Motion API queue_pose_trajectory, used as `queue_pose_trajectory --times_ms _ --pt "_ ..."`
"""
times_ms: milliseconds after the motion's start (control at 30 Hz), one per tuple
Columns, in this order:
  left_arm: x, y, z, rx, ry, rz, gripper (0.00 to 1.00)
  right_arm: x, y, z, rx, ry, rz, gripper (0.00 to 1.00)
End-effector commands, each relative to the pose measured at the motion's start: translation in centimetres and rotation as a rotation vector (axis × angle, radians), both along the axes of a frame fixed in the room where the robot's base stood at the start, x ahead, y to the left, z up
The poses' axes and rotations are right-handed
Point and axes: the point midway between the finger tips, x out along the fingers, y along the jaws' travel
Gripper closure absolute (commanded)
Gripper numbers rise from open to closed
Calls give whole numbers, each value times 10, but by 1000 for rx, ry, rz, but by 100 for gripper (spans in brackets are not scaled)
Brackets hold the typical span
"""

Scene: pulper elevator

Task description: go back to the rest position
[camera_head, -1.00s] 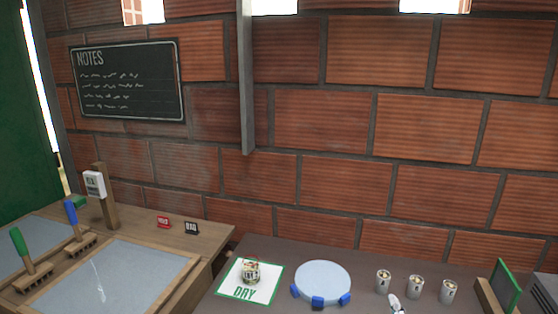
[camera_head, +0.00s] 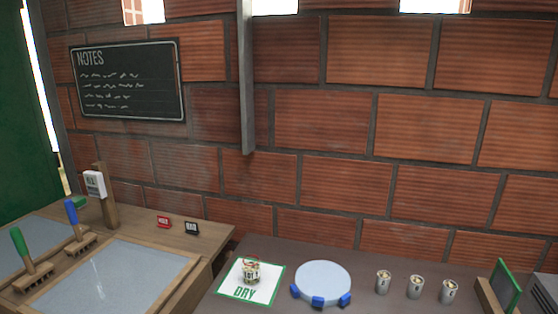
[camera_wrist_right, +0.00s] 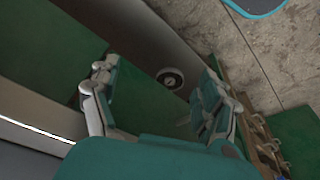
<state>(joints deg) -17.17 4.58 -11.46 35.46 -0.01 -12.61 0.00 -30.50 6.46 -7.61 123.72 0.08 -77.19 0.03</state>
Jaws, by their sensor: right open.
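My right gripper (camera_wrist_right: 152,92) shows in the right wrist view with its two fingers spread apart and nothing between them. Beyond the fingers is a green surface with a small round dial (camera_wrist_right: 171,78). No gripper shows in the head view now. My left gripper is in neither view.
The dark table holds a DRY card (camera_head: 264,290) with a small can (camera_head: 251,272) on it, a round pale disc (camera_head: 322,282) with blue feet, and several cans (camera_head: 415,287). A wooden bench with two rakes (camera_head: 82,242) stands left. A brick wall (camera_head: 330,110) closes the back.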

Motion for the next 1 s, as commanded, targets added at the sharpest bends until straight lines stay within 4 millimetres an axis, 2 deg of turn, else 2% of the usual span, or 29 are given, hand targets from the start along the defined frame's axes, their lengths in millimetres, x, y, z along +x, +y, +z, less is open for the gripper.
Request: queue_pose_trajectory --times_ms 33,167,267,400,500,600,700,800,867,1000 --pt "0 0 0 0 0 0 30 0 0 -21 -2 14 1 21" --pt "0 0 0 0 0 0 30 -4 1 -78 -3 37 6 21" --pt "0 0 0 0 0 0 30 -17 -1 -133 -6 62 10 21" --pt "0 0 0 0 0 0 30 -52 -6 -209 -10 98 18 21" --pt "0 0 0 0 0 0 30 -87 -11 -255 -13 123 24 21" --pt "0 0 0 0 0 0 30 -124 -18 -289 -17 146 29 21" --pt "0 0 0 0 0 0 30 -156 -24 -311 -20 161 34 21" --pt "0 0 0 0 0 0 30 -180 -29 -323 -21 171 37 21" --pt "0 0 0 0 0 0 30 -186 -30 -326 -22 173 38 21" --pt "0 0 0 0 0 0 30 -186 -30 -326 -22 173 38 21"
